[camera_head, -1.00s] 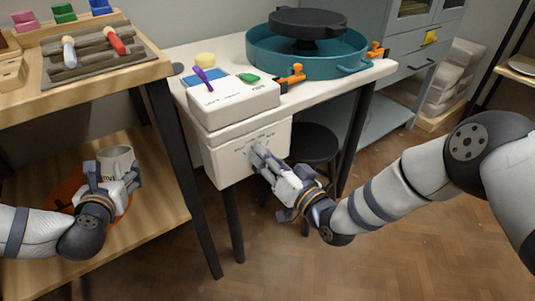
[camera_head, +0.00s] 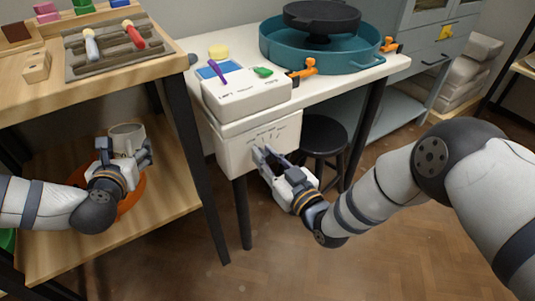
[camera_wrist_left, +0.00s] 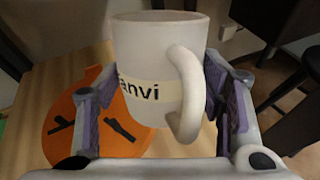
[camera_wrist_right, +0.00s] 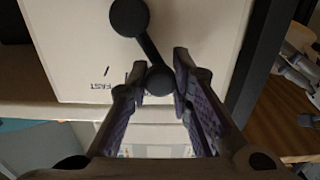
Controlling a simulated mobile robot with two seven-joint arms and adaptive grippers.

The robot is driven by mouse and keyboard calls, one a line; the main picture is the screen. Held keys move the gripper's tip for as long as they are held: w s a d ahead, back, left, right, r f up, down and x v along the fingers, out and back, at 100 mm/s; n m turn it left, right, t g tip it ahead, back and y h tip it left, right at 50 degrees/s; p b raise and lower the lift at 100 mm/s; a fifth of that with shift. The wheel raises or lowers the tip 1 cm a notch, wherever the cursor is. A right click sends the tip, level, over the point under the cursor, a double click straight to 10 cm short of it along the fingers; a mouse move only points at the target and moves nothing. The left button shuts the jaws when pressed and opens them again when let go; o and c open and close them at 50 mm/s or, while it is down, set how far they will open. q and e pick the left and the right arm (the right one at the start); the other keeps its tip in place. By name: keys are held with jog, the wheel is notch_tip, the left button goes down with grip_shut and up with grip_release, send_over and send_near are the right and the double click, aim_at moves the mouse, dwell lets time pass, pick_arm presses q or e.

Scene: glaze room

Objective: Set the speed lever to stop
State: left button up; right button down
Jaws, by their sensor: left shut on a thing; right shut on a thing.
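The speed lever (camera_wrist_right: 148,45) is a black bar with a round hub and a round knob, on the front of a white control box (camera_head: 236,153) under the white table. Printed marks, including "FAST", show on the panel beside it. My right gripper (camera_wrist_right: 160,88) is shut on the lever's knob end, which sits between its fingertips; in the head view the same gripper (camera_head: 268,158) hides most of the lever. My left gripper (camera_wrist_left: 165,95) is shut on a white mug (camera_wrist_left: 150,60) with a name label, above the lower wooden shelf. Whether the mug touches the shelf is unclear.
An orange flat piece (camera_wrist_left: 75,115) lies on the shelf beneath the mug. A black stool (camera_head: 323,135) stands behind my right gripper. The front floor is clear.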

jog(key=shift+s+f, duration=0.1)
jog(key=c, duration=1.4)
grip_release()
jog(key=shift+c, duration=0.2)
jog(key=v, duration=1.2)
